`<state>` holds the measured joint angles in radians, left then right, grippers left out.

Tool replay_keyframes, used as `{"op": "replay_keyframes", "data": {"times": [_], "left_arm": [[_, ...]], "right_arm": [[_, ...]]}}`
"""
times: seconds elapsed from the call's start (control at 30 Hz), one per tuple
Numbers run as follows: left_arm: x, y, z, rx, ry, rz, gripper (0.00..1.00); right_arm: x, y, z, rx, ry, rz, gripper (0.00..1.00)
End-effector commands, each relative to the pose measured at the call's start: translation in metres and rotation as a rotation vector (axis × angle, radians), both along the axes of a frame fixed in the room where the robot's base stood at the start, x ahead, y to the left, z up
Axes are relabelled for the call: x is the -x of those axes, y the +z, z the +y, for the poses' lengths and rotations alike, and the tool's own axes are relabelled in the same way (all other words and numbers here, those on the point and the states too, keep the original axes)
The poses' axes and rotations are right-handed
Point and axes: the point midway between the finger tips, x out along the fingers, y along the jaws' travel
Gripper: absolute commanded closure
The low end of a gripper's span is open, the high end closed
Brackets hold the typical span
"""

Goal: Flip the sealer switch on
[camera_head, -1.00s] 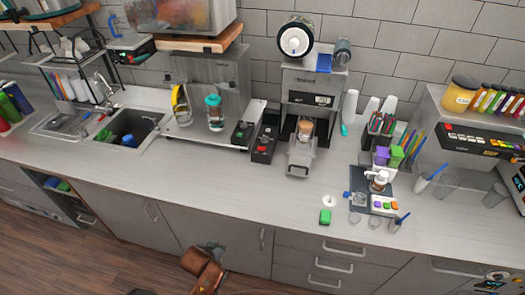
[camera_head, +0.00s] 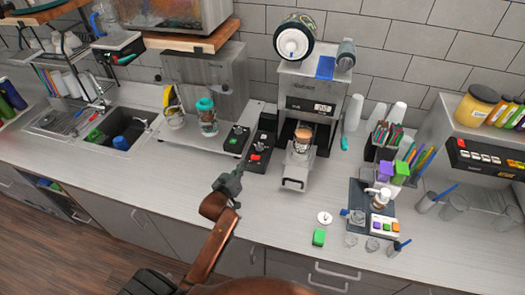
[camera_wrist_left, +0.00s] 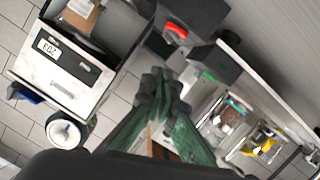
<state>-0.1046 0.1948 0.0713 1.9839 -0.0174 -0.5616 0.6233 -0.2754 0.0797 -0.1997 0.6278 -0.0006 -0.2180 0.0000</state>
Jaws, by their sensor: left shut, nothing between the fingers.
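The sealer (camera_head: 309,92) is a tall steel machine against the wall. A cup (camera_head: 303,138) sits in its holder, which sticks out at the front. It also shows upside down in the wrist view (camera_wrist_left: 58,77). Left of it stands a black control box with a red switch (camera_head: 255,157), which also shows in the wrist view (camera_wrist_left: 176,30). I cannot tell whether the switch is on or off. My left gripper (camera_head: 231,180) is shut and empty, in front of this box and apart from it. Its fingertips (camera_wrist_left: 162,82) show in the wrist view. My right gripper is not in view.
A second black box with a green button (camera_head: 236,138) stands just left of the first. A steel machine (camera_head: 205,95) with a teal-lidded bottle (camera_head: 207,117) is farther left. A green block (camera_head: 318,237) lies at the front right. The front counter (camera_head: 180,180) is clear.

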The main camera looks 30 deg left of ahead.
Motion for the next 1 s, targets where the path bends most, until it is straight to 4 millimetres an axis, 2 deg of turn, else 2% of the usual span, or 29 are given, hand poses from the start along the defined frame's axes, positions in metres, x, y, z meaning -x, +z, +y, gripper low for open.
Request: {"op": "replay_keyframes", "data": {"times": [0.07,0.13,0.33,0.47,0.57,0.67,0.83,1.0], "left_arm": [[-0.001,0.001,0.001,0.002,0.001,-0.006,1.0],[-0.001,0.002,0.001,0.003,0.001,-0.007,1.0],[-0.001,0.002,0.001,0.003,0.001,-0.007,1.0],[-0.004,0.002,0.001,0.002,0.0,-0.007,1.0],[-0.012,0.0,0.002,0.002,0.0,-0.007,1.0],[-0.026,-0.002,0.003,0.002,0.0,-0.007,1.0],[-0.059,-0.01,0.008,0.002,0.0,-0.006,1.0],[-0.092,-0.018,0.013,0.002,0.001,-0.006,1.0]], "right_arm": [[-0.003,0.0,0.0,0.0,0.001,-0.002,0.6],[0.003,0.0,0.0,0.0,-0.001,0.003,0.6],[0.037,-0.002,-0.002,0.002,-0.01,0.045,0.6],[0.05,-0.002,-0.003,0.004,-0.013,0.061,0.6],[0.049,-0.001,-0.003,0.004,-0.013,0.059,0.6],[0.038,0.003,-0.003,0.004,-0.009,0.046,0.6],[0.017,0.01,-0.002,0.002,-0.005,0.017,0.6],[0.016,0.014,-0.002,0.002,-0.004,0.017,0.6]]}}
